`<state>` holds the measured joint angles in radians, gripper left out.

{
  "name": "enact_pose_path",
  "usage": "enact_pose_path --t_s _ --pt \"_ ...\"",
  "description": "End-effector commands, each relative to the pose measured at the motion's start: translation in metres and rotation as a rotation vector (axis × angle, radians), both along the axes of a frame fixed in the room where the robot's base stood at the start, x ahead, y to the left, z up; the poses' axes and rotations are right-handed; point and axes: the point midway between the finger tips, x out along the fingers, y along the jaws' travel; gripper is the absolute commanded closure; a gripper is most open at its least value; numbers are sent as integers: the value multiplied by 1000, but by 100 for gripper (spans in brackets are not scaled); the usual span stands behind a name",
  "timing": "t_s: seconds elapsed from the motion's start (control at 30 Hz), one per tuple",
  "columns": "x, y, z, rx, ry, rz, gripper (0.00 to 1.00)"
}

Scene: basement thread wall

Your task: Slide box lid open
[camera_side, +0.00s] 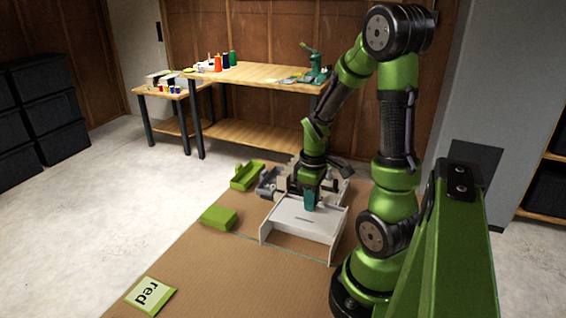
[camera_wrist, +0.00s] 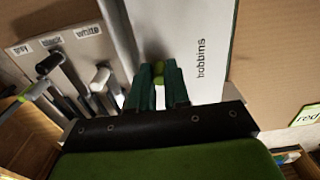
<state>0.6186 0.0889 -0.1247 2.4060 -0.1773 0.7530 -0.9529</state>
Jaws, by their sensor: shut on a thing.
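The white box lid (camera_wrist: 190,30), printed "bobbins", fills the middle of the wrist view; in the side view its white top (camera_side: 290,222) lies between two upright side walls of the box (camera_side: 334,238). A small yellow-green knob (camera_wrist: 158,68) stands on the lid. My gripper (camera_wrist: 157,72) has its dark green fingers shut around this knob. In the side view my gripper (camera_side: 310,199) reaches down to the rear part of the lid and hides the knob. The inside of the box is not visible.
A rack (camera_wrist: 70,55) labelled grey, black and white, with spools on pegs, stands close beside the lid. Green boxes (camera_side: 219,217) (camera_side: 246,175) lie to the left on the brown mat (camera_side: 215,275). A "red" card (camera_side: 150,296) lies at front left. A workbench (camera_side: 260,75) stands behind.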

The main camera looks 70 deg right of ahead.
Motion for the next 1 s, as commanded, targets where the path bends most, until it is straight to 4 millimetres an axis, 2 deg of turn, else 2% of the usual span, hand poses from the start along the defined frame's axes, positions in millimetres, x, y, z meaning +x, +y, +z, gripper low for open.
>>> enact_pose_path --t_s 1.0 --pt "1 61 1 -2 -4 3 100"
